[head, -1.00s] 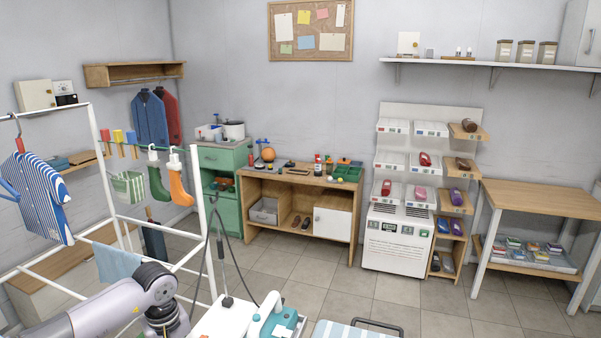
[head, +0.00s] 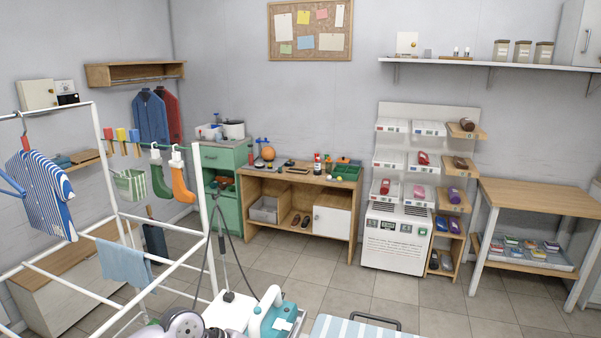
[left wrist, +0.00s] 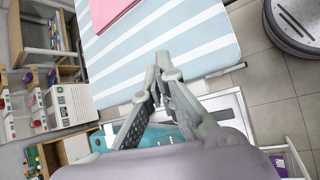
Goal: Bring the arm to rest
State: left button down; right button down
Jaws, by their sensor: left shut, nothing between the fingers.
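My left arm (head: 180,325) shows only at the bottom edge of the head view, low beside the teal iron (head: 268,318). Its gripper is hidden or out of frame there. In the left wrist view my left gripper (left wrist: 163,62) is shut and empty, its two fingers close together. Its tips appear over the edge of the blue-and-white striped ironing board (left wrist: 195,40). The teal iron (left wrist: 160,137) shows behind the fingers. My right gripper is in neither view.
A white drying rack (head: 212,240) with a striped shirt (head: 42,190), socks and a light blue towel (head: 122,262) stands at the left. A pink cloth (left wrist: 108,12) lies on the ironing board. The tiled floor (head: 330,275) ahead is clear.

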pick_arm(q)
jog(key=s+d+r+n+t+h, duration=0.2)
jog(key=d+r+n+h, duration=0.35)
jog(key=d+r, duration=0.3)
notch_tip(320, 180, up, 7)
jog(key=d+n+t+h, duration=0.1)
jog(key=n+t+h, duration=0.4)
jog(key=n, duration=0.4)
jog(key=w+a+r+n+t+y, duration=0.25)
jog(key=a+n+t+y, duration=0.35)
jog(key=n+t, duration=0.5)
jog(key=s+a+f+n+g+y, duration=0.35)
jog(key=a+f+n+y, duration=1.05)
jog(key=n, duration=0.9)
jog(key=s+a+f+n+g, duration=0.2)
jog(key=s+f+n+g, duration=0.35)
jog(key=s, duration=0.55)
jog(key=s+a+f+n+g, duration=0.3)
jog(key=s+f+n+g, duration=0.3)
jog(key=s, duration=0.5)
notch_tip(320, 180, down, 28)
jog(key=s+m+g+b, duration=0.1)
jog(key=s+g+b, duration=0.1)
jog(key=s+a+f+g, duration=0.1)
jog(key=s+a+f, duration=0.1)
jog(key=s+f, duration=1.4)
notch_tip(320, 180, down, 2)
jog(key=shift+s+a+f+m+h+b, duration=0.1)
jog(key=shift+s+a+m+h+b, duration=0.15)
jog(key=shift+m+h+b, duration=0.15)
